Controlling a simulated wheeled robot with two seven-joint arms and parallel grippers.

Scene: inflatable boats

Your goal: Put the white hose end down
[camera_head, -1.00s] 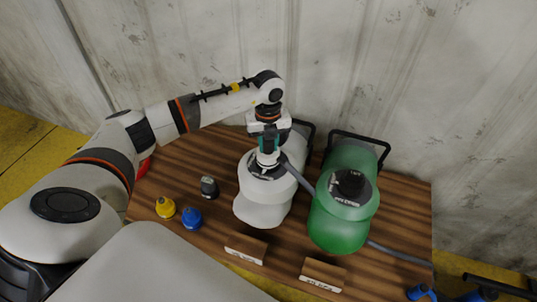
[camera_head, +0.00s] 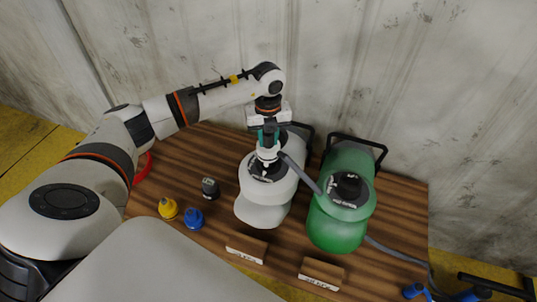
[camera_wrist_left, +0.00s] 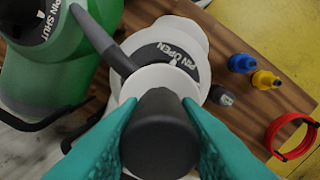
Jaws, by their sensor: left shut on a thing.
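The white hose end (camera_head: 268,153) is a white fitting with a dark grey cylindrical top, joined to a grey hose (camera_head: 298,172). My left gripper (camera_head: 268,134), with teal fingers, is shut on the dark top from above. It holds the fitting upright over the dark cap of the white canister (camera_head: 262,209); I cannot tell whether they touch. In the left wrist view the teal fingers (camera_wrist_left: 160,135) flank the dark top, with the white flange (camera_wrist_left: 150,82) and a "PIN OPEN" label beyond. My right gripper is not in view.
A green canister (camera_head: 337,230) stands close on the right. Yellow (camera_head: 168,208), blue (camera_head: 194,218) and dark grey (camera_head: 210,187) caps stand at left on the wooden table (camera_head: 405,210). Two labelled blocks (camera_head: 246,248) (camera_head: 321,272) line the front. A red ring (camera_wrist_left: 292,136) lies near the edge.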

